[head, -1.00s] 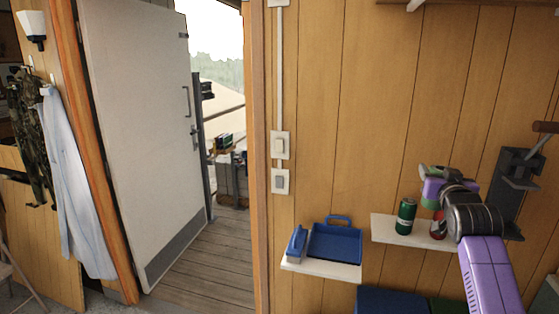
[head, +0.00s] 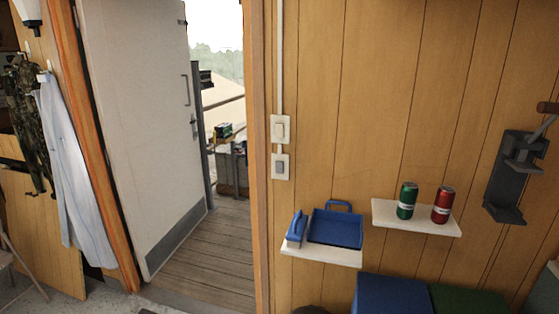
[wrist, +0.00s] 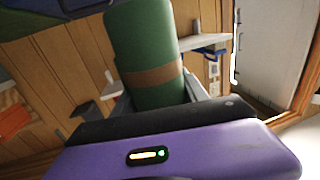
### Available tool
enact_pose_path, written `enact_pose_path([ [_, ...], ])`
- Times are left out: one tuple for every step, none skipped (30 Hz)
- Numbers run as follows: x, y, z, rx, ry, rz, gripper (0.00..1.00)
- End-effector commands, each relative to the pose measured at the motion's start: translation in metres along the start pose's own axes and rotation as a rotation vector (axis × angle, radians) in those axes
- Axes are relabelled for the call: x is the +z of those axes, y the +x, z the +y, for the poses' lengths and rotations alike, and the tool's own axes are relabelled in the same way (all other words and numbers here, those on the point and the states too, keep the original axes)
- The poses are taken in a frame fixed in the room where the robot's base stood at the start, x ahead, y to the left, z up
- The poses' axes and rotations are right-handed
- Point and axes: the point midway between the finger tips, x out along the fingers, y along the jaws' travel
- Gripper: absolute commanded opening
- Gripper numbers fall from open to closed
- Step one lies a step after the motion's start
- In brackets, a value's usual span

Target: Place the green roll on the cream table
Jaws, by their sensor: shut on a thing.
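My gripper (wrist: 158,98) shows only in the wrist view, where it is shut on the green roll (wrist: 142,48). The roll is a thick green cylinder with a brown band around it, and it sticks out beyond the fingers, its far end cut off by the top of the picture. Its lower end is hidden behind the dark front of my purple hand. The roll and my gripper are not in the head view now. I cannot make out a cream table in either view.
A pale wall shelf (head: 384,217) holds a green can (head: 407,200) and a red can (head: 442,205). A lower shelf (head: 340,257) holds a blue tray (head: 335,230). A blue box (head: 392,296) stands below. The doorway's plank floor (head: 215,250) is clear.

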Motion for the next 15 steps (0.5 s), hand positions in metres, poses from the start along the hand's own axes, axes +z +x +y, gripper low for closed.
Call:
enact_pose_path([
  [0.017, -0.024, -0.007, -0.012, -0.001, -0.007, 0.06],
  [0.023, -0.035, -0.011, -0.019, -0.002, -0.007, 0.06],
  [0.031, -0.05, -0.015, -0.028, -0.003, -0.007, 0.06],
  [0.035, -0.061, -0.018, -0.034, -0.003, -0.006, 0.06],
  [0.04, -0.071, -0.021, -0.04, -0.003, -0.007, 0.06],
  [0.045, -0.084, -0.024, -0.047, -0.004, -0.006, 0.06],
  [0.049, -0.092, -0.026, -0.051, -0.004, -0.006, 0.06],
  [0.051, -0.099, -0.028, -0.055, -0.005, -0.006, 0.06],
  [0.054, -0.108, -0.03, -0.06, -0.005, -0.005, 0.06],
  [0.056, -0.114, -0.031, -0.064, -0.006, -0.004, 0.06],
  [0.057, -0.118, -0.032, -0.067, -0.006, -0.004, 0.06],
  [0.059, -0.123, -0.034, -0.07, -0.007, -0.003, 0.06],
  [0.06, -0.126, -0.034, -0.072, -0.007, -0.003, 0.06],
  [0.06, -0.128, -0.035, -0.073, -0.007, -0.002, 0.06],
  [0.06, -0.13, -0.035, -0.075, -0.007, -0.001, 0.06],
])
